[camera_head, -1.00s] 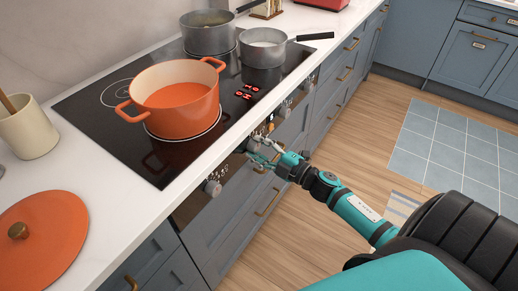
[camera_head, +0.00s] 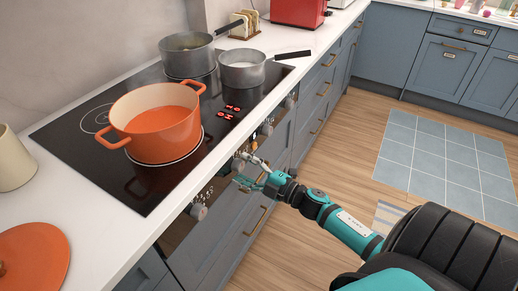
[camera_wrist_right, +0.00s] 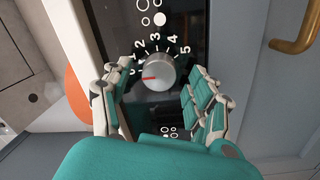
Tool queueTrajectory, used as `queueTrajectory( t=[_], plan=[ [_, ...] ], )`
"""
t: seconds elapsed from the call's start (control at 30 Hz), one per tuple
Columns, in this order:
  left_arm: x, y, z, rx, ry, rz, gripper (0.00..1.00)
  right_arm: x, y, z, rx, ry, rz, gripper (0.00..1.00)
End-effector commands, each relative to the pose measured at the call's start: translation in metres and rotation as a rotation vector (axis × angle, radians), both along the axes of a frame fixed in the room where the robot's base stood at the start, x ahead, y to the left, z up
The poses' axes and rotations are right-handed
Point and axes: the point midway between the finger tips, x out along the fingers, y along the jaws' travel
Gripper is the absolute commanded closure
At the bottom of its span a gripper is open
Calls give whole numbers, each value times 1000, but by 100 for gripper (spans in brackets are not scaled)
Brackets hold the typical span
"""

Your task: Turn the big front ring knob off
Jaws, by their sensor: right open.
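A round grey control knob (camera_wrist_right: 160,72) with a red pointer mark sits on the dark oven-front panel, with numbers around it. Its pointer faces left, near the low end of the scale. My right gripper (camera_wrist_right: 152,88) is open, one finger on each side of this knob, with gaps visible. In the head view the right gripper (camera_head: 250,172) is at the panel below the hob's front edge, and partly hides the knob (camera_head: 239,163). Another knob (camera_head: 198,211) is nearer the camera, and two more (camera_head: 266,128) are farther along. My left gripper is not in view.
The black hob (camera_head: 150,195) holds an orange pot (camera_head: 160,148) and two grey pans (camera_head: 243,75). Small red digits (camera_head: 233,108) glow near its right edge. Drawers with brass handles (camera_head: 316,127) flank the panel; the floor is clear beyond a blue tiled mat (camera_head: 430,150).

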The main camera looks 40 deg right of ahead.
Motion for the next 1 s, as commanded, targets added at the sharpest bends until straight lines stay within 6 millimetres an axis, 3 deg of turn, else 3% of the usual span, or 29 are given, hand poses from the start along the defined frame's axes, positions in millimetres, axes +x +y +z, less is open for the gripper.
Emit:
queueTrajectory(
  t=[0.3, 0.5, 0.7, 1.0],
  plan=[
    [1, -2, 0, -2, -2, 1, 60, -62, -21, -4, 0, 7, -1, 40],
    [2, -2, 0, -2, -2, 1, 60, -93, -32, -5, 1, 4, -1, 40],
    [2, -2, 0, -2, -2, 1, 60, -105, -36, -4, 1, 2, 0, 40],
    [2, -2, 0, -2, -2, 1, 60, -106, -37, -4, 1, 1, 0, 40]
  ],
)
